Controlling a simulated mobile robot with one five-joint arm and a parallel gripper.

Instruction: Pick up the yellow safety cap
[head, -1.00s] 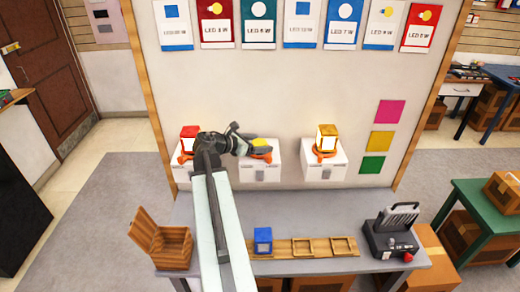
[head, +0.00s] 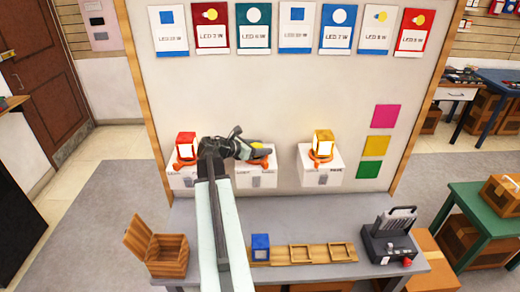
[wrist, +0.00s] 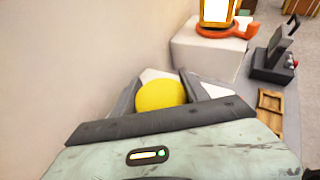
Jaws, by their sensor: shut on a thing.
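The yellow safety cap (wrist: 161,95) shows as a rounded yellow shape between the jaws of my gripper (wrist: 165,88) in the wrist view. The jaws are shut on it. In the head view my gripper (head: 248,150) is at the middle white box (head: 256,180) on the wall panel, and only a small part of the yellow cap (head: 262,152) shows past it. An orange ring piece shows just under the cap; the gripper hides most of the contact, so I cannot tell whether the cap is clear of it.
A red-framed lamp (head: 186,146) stands on the left box, and a yellow-framed lamp (head: 323,143) on the right one.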

